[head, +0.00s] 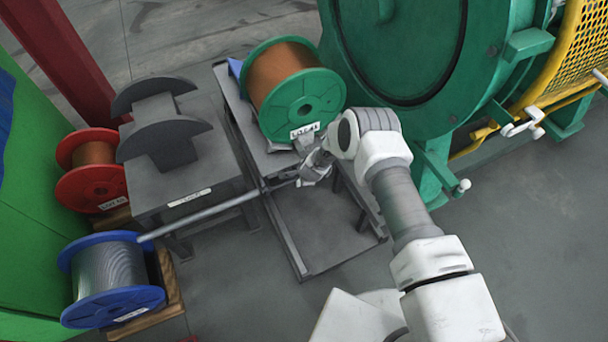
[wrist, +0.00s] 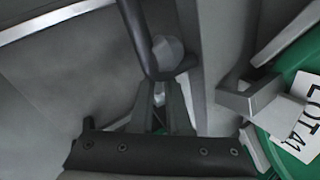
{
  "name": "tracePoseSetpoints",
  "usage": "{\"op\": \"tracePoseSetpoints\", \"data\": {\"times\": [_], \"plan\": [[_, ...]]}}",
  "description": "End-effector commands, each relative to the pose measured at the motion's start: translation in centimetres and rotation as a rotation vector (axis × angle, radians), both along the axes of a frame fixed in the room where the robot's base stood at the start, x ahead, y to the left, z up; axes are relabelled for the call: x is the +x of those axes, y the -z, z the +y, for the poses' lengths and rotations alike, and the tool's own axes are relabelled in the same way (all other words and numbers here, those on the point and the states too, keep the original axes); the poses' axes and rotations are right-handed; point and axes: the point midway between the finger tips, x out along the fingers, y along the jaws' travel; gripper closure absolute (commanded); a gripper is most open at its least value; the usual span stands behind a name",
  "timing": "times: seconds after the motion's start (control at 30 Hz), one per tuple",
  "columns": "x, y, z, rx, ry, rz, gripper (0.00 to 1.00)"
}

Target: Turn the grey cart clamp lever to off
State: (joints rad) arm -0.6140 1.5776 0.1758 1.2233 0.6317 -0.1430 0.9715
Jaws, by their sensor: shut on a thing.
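The grey cart (head: 318,225) stands in the middle of the head view and carries a green-flanged spool (head: 303,95) of copper wire. My gripper (head: 312,168) is low beside the spool's front flange, at the cart's near side. In the wrist view my gripper's fingers (wrist: 160,92) are close together at a grey lever with a pale rounded end (wrist: 168,52), and they are shut on it. The wrist and fingers hide most of the lever in the head view. Its off mark and exact angle cannot be made out.
A long grey bar (head: 210,212) reaches left from the cart. A grey stand (head: 190,180) with a dark cradle is left of it. Red (head: 92,170) and blue (head: 112,278) spools stand further left. The big green machine (head: 400,50) is close behind. Floor is clear at right.

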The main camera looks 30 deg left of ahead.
Motion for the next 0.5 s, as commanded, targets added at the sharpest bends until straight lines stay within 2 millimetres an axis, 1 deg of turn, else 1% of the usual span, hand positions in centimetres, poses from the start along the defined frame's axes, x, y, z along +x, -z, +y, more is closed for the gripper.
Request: {"op": "tracePoseSetpoints", "data": {"times": [0.17, 0.2, 0.23, 0.5], "plan": [[-0.05, 0.03, 0.02, 0.0, -0.001, 0.001, 1.0], [-0.05, 0.03, 0.02, 0.001, -0.001, 0.002, 0.78], [-0.04, 0.03, 0.03, 0.001, -0.001, 0.002, 0.73], [-0.01, -0.02, 0.01, 0.001, 0.0, 0.002, 0.73]]}}
